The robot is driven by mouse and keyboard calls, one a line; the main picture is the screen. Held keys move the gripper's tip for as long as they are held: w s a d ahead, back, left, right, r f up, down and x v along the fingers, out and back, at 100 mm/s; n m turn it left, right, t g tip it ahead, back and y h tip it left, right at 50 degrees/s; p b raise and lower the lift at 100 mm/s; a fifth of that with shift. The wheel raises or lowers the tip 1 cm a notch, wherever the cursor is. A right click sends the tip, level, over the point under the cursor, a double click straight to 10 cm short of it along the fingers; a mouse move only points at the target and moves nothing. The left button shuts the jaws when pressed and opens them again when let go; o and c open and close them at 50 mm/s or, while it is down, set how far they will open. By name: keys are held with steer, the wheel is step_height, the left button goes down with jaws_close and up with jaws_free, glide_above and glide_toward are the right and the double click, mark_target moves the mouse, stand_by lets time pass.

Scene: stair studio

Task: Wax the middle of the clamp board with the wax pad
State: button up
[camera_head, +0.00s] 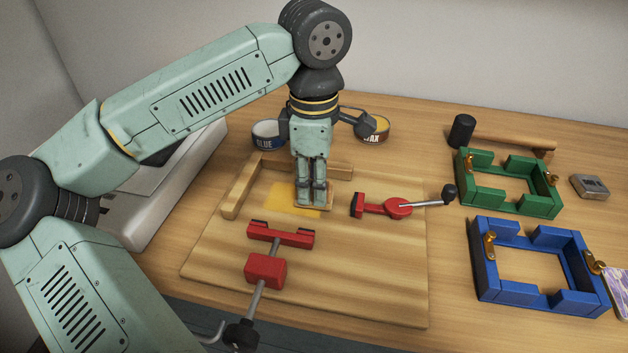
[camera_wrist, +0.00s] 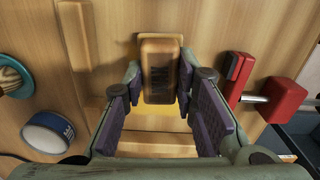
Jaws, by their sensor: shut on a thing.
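The clamp board (camera_head: 375,275) is a pale wooden board with a wooden corner fence and red clamps. My gripper (camera_head: 312,198) points down over its middle, shut on the wax pad (camera_head: 325,207). In the wrist view the wax pad (camera_wrist: 160,68) is a small brown wooden block with dark lettering between the two fingers. It is low at the board; I cannot tell whether its underside touches. A yellow wax patch (camera_head: 280,197) shows on the board left of and behind the pad, and partly below it in the wrist view (camera_wrist: 160,110). The pad and fingers hide part of it.
A red bar clamp (camera_head: 280,235) stands in front of the pad and a red toggle clamp (camera_head: 398,207) to its right. The fence (camera_head: 243,190) is left and behind. Beyond are the blue glue tin (camera_head: 267,136) and wax tin (camera_head: 373,131). Green and blue frames lie right.

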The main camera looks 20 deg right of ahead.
steer(key=shift+r+p, duration=1.5)
steer(key=shift+r, duration=1.2)
steer(key=shift+r+p, duration=0.95)
steer(key=shift+r, duration=0.55)
